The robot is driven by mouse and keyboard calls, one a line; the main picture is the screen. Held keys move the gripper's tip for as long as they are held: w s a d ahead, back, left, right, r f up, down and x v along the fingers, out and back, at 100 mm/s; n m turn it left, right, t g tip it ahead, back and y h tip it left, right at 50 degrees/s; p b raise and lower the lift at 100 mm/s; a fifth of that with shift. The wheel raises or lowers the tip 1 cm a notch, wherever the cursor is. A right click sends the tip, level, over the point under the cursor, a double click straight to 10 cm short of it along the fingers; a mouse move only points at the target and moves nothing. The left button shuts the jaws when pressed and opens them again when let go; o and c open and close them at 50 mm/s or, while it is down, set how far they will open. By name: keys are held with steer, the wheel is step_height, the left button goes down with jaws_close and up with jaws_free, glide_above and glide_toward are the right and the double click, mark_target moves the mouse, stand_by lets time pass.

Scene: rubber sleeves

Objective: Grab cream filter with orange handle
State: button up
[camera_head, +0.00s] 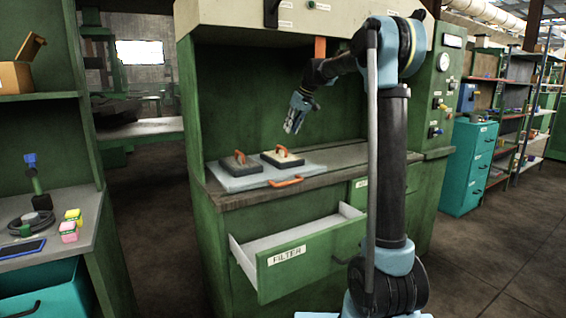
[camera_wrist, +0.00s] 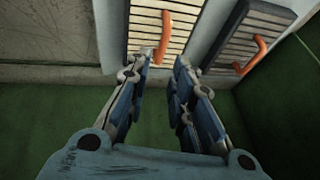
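The cream filter (camera_head: 291,161) with an orange handle lies on the right part of a pale grey tray (camera_head: 250,181) on the green workbench. It also shows at the top of the wrist view (camera_wrist: 147,27), its orange handle upright in the picture. A darker grey filter (camera_head: 232,166) with an orange handle lies beside it, and appears to its right in the wrist view (camera_wrist: 233,40). My gripper (camera_head: 290,127) hangs above the tray, pointing down. Its two fingers (camera_wrist: 160,70) are apart with nothing between them; the cream filter's handle shows just beyond the fingertips.
An open, empty drawer (camera_head: 308,250) labelled FILTER sticks out below the bench top. The tray has an orange front handle (camera_head: 286,182). The cabinet's upper panel (camera_head: 270,14) overhangs the bench. The bench top right of the tray (camera_head: 345,155) is clear.

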mark_target(282, 148)
steer(key=x, duration=1.2)
steer(key=shift+s, duration=0.2)
jaws_close()
